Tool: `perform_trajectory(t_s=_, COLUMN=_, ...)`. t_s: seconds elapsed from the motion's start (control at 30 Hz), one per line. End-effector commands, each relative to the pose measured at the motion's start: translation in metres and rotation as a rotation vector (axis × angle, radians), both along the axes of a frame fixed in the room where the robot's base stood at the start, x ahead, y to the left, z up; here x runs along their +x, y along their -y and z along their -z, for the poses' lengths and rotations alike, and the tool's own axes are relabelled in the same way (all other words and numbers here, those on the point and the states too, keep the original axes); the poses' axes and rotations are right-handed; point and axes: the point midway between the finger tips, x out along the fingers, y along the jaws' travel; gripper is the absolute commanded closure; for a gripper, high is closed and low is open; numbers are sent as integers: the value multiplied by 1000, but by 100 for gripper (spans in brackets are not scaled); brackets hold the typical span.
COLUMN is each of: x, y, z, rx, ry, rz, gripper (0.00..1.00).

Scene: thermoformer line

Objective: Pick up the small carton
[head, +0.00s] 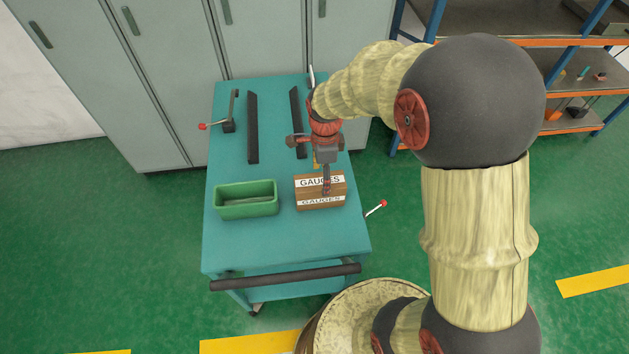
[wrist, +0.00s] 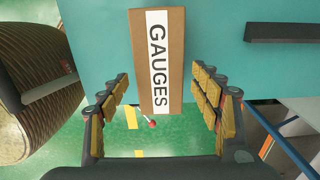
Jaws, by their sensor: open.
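The small carton (head: 309,196) is a brown box with white labels reading GAUGES. It stands on the teal cart top near the front right edge in the head view. In the wrist view the carton (wrist: 176,40) runs from the top edge down between my fingers. My gripper (head: 326,191) is over the carton and hides part of its label in the head view. In the wrist view my gripper (wrist: 161,82) is open, with a finger on each side of the carton and gaps between. I cannot tell how far above the carton the fingertips are.
A green open bin (head: 247,211) stands left of the carton on the cart (head: 287,240). Two dark bars (head: 252,128) and a red-tipped lever (head: 228,116) are toward the back. Grey lockers (head: 165,60) stand behind, and shelving (head: 560,90) stands at the right.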

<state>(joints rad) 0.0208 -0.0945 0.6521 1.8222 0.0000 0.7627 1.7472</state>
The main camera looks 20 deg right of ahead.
Motion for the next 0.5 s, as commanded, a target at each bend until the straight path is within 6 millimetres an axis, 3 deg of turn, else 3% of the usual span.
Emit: perform_trajectory(t_s=0.5, x=2, y=-9, z=55, rx=1, ry=-3, rz=0, gripper=29)
